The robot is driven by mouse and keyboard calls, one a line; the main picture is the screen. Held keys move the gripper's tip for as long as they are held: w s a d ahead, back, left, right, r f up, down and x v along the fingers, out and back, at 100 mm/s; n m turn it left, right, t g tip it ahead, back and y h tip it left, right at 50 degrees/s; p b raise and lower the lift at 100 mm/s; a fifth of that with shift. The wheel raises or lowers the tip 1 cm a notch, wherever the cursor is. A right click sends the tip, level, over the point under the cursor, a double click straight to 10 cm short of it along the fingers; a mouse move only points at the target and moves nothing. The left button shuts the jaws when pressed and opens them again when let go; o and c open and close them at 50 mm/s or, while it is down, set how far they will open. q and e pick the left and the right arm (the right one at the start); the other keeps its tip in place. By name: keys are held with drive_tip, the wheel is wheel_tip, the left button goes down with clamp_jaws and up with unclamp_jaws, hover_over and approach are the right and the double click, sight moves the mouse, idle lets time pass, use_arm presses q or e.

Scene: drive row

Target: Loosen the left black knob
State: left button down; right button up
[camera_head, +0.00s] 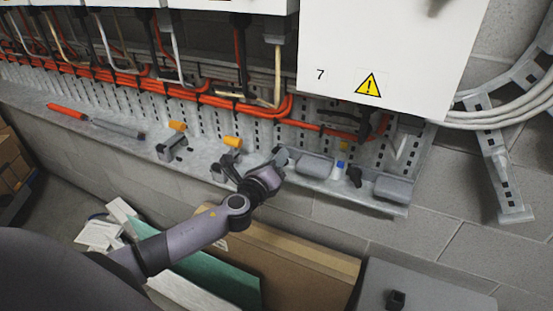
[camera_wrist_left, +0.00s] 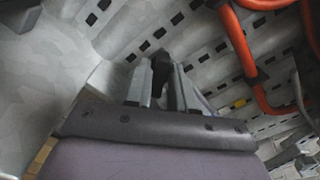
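My left gripper (camera_head: 276,159) is at the metal ledge, just left of a grey block, and its wrist hides much of what lies there. In the left wrist view my left gripper (camera_wrist_left: 163,90) has its two grey fingers close together, one on each side of a black knob-like part (camera_wrist_left: 160,66). I cannot tell whether both fingers touch it. In the head view this left knob is not clearly seen behind the gripper. Another black knob (camera_head: 354,176) stands further right on the ledge, between two grey blocks. My right gripper is not in view.
A grey block (camera_head: 315,165) and another grey block (camera_head: 390,189) sit on the ledge (camera_head: 85,117). An orange-handled tool (camera_head: 67,111) lies at left. Orange conduits (camera_head: 200,97) run above. A cardboard box (camera_head: 285,262) and a grey case (camera_head: 430,290) stand below.

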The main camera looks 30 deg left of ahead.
use_arm(q)
drive_tip(key=shift+n, duration=0.4)
drive_tip(key=shift+f+n+b, duration=0.2)
drive_tip(key=shift+n+b, duration=0.4)
drive_tip(key=shift+n, duration=4.15)
drive_tip(key=shift+f+n+b, duration=0.15)
drive_tip(key=shift+n+b, duration=0.4)
drive_tip(key=shift+n, duration=4.2)
drive_tip(key=c, duration=1.1)
unclamp_jaws()
drive_tip(key=shift+c, duration=0.2)
drive_tip(key=shift+s, duration=0.15)
